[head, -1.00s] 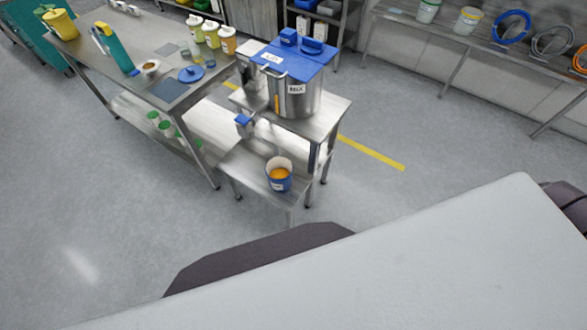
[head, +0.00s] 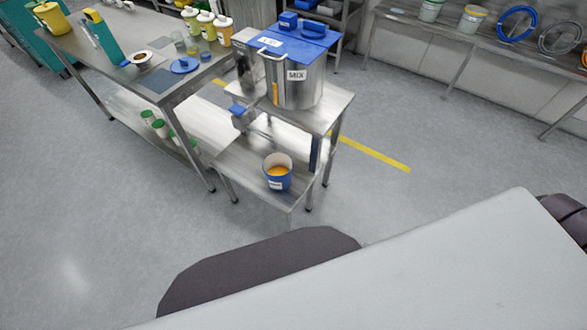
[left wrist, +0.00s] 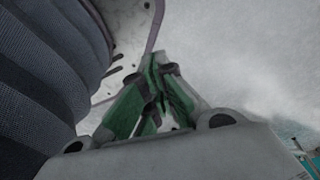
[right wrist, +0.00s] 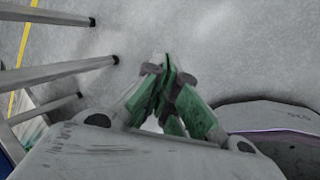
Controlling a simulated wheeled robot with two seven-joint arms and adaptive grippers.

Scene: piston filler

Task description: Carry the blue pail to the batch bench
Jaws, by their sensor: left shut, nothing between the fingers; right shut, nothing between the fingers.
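The blue pail (head: 278,180) stands upright on the low front shelf of the steel stand, below the filler. It has a white label, and something orange shows inside it. A steel bench (head: 130,45) with jars and tools on it stands to the left; I cannot tell if it is the batch bench. My left gripper (left wrist: 160,75) is shut and empty over bare floor in the left wrist view. My right gripper (right wrist: 165,75) is shut and empty in the right wrist view, with metal legs to its left. Neither gripper shows in the head view, and both are away from the pail.
The filler's steel hopper (head: 296,85), labelled MIX with a blue lid (head: 300,45), stands on the stand's upper level. A long wall bench (head: 440,40) holds buckets and coiled hoses. A yellow line (head: 375,155) crosses the floor.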

